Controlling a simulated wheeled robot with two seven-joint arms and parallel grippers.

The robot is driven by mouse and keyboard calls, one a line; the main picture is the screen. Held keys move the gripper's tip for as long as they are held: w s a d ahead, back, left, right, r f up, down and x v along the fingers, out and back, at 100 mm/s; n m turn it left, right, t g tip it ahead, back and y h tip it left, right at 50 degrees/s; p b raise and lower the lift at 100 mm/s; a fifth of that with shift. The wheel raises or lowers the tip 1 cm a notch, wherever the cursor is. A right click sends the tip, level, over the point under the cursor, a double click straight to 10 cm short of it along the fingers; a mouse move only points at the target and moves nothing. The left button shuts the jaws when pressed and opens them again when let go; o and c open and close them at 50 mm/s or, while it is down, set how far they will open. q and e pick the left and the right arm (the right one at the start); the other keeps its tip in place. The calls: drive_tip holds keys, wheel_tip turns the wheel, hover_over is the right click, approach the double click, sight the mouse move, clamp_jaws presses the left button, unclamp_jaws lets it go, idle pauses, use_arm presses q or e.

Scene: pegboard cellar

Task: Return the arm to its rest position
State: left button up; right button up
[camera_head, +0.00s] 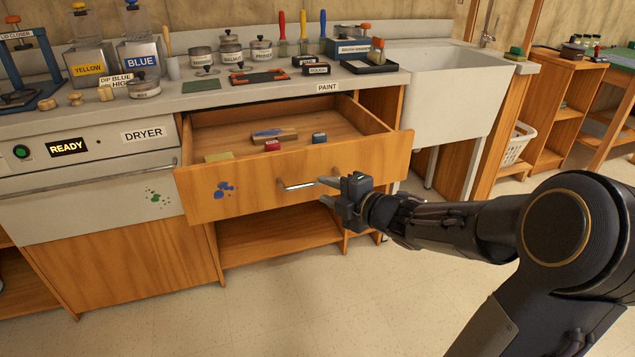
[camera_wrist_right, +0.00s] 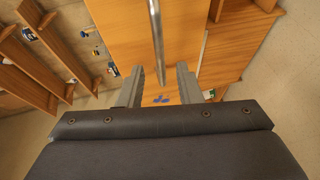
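My right arm (camera_head: 560,225) reaches in from the right of the head view. Its gripper (camera_head: 326,191) is at the front of the pulled-out wooden drawer (camera_head: 235,180), at the right end of the metal handle (camera_head: 295,186). In the right wrist view the two fingers of the gripper (camera_wrist_right: 160,78) stand apart. The handle bar (camera_wrist_right: 156,35) runs between and beyond their tips, with gaps on both sides; I see no grip on it. My left arm and gripper are not in view.
A white sink (camera_head: 450,85) stands to the right. The floor (camera_head: 300,310) in front is clear.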

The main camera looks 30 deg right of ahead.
drive_tip(key=shift+v, duration=0.9)
drive_tip(key=s+a+f+m+g+y, duration=0.1)
drive_tip(key=s+a+f+m+g, duration=0.3)
drive_tip(key=s+a+m, duration=0.55)
drive_tip(key=s+a+f+m+g+y, duration=0.1)
drive_tip(key=s+a+f+m+g, duration=0.2)
drive_tip(key=s+a+m+g, duration=0.65)
drive_tip(key=s+d+r+t+p, duration=0.1)
drive_tip(key=s+r+p, duration=0.1)
drive_tip(key=r+p, duration=1.2)
drive_tip(key=s+d+r+m+t+p, duration=0.1)
drive_tip(key=s+r+t+p, duration=0.1)
drive_tip(key=r+p, duration=1.2)
drive_tip(key=shift+d+m+h, duration=0.3)
drive_tip(key=shift+d, duration=0.1)
drive_tip(key=shift+s+r+t, duration=0.1)
drive_tip(key=shift+s+t, duration=0.05)
drive_tip(key=shift+t, duration=0.1)
